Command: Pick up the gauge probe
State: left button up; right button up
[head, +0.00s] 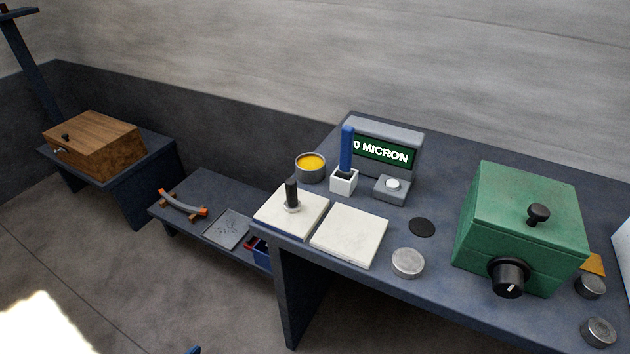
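The gauge probe looks to be the blue upright stick (347,150) standing in a small white block holder (344,181) on the dark blue bench. Its lower end is hidden inside the holder. Right behind it is a grey gauge box (385,130) with a green display reading "0 MICRON"; the stick covers the display's left edge. A small grey block with a round silver button (392,184) sits in front of the gauge. Neither of my grippers shows in the head view. A tiny blue piece at the bottom edge is too cut off to identify.
Two white tiles (350,235) lie at the bench's front left, one bearing a black-handled stamp (292,193). A yellow-filled tin (311,167) stands left of the holder. A silver disc (408,262), black disc (422,227) and green box (523,225) are to the right.

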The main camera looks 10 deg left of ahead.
aim_at(293, 205)
jog(key=i+j+z, duration=0.1)
jog(key=j+z, duration=0.55)
jog(key=z, duration=0.15)
jog(key=j+z, duration=0.3)
jog(key=j, duration=1.4)
jog(key=j+z, duration=0.15)
jog(key=j, duration=0.75)
jog(key=k, duration=0.05)
